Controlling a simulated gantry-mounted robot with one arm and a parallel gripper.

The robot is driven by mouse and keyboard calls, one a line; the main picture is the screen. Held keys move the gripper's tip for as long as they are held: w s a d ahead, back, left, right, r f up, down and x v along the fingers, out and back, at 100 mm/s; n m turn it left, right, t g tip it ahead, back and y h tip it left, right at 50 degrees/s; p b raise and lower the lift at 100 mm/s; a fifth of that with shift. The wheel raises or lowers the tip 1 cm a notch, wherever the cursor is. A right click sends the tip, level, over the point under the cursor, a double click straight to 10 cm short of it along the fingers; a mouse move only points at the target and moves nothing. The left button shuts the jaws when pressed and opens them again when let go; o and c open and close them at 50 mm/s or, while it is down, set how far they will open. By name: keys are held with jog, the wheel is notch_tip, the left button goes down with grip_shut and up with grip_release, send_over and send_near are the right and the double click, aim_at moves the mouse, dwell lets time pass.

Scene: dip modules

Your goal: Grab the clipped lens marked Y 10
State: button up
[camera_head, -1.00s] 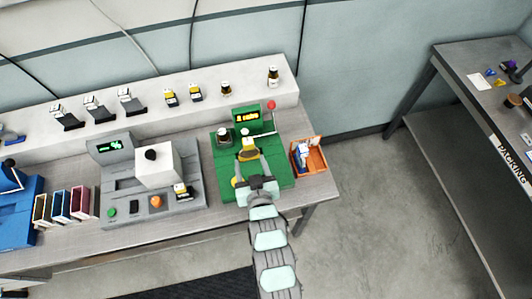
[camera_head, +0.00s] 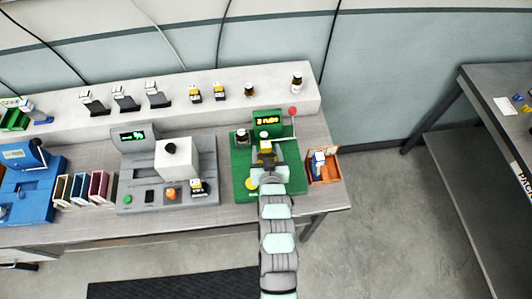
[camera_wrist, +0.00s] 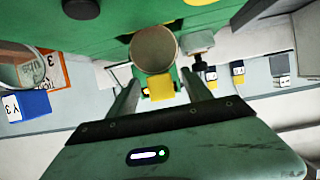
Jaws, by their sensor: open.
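A clipped lens with a yellow clip (camera_head: 265,147) stands on the green station (camera_head: 241,181). The wrist view shows a yellow clip (camera_wrist: 160,88) with a round brownish lens (camera_wrist: 153,49) above it. My gripper (camera_head: 266,160) is open at this piece. In the wrist view my gripper (camera_wrist: 159,80) has a finger on each side of the yellow clip, with small gaps that I cannot judge exactly. No Y 10 mark is readable on this piece.
An orange bin (camera_head: 325,171) with a blue-and-white piece stands right of the green station. A grey station (camera_head: 205,173) stands left. Several yellow, grey and dark pieces line the white shelf (camera_head: 275,98) behind. A lever with a red knob (camera_head: 292,111) rises nearby.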

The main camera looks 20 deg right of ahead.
jog(key=shift+x, duration=1.05)
jog(key=shift+s+f, duration=0.1)
grip_shut()
